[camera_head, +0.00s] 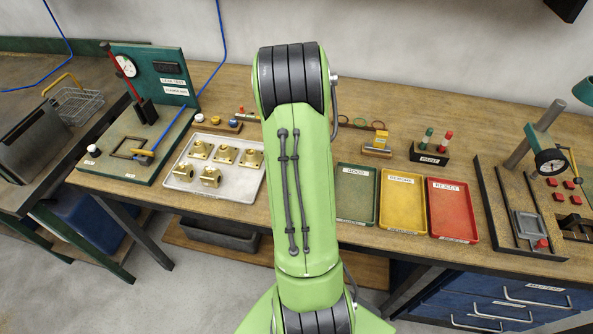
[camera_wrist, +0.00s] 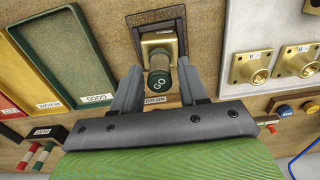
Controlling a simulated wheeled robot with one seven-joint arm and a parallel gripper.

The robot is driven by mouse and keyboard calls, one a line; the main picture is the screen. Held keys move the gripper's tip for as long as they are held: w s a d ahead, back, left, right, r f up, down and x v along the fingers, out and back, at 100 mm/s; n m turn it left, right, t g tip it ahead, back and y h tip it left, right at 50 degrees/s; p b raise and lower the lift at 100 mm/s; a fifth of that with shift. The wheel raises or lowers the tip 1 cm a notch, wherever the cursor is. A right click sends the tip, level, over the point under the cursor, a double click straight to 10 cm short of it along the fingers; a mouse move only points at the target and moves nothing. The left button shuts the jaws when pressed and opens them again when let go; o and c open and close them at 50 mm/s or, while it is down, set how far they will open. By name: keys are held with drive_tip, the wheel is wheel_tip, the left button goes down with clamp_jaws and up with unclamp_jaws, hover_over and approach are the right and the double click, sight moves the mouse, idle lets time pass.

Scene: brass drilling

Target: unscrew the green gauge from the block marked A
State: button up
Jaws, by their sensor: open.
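In the wrist view, a green gauge (camera_wrist: 160,81) marked GO stands in the bore of a brass block (camera_wrist: 157,46). The block sits in a dark fixture on the bench. My gripper (camera_wrist: 161,69) is open, with one finger on each side of the gauge. I cannot tell whether either finger touches it. The letter on this block is not readable. In the head view, my arm hides the gauge, this block and my gripper.
A pale tray (camera_head: 213,206) with several brass blocks lies left of my arm. Green (camera_head: 356,217), yellow (camera_head: 404,225) and red (camera_head: 453,232) trays lie to the right. A gauge stand (camera_head: 519,149) stands far right, a test rig (camera_head: 144,119) far left.

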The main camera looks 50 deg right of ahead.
drive_tip(key=c, duration=0.7)
drive_tip(key=n, duration=0.6)
drive_tip(key=shift+b, duration=0.35)
drive_tip(key=n, duration=0.6)
drive_tip(key=shift+r+n+b, duration=0.1)
drive_tip(key=shift+n+b, duration=0.2)
drive_tip(key=shift+n, duration=0.1)
drive_tip(key=o, duration=0.7)
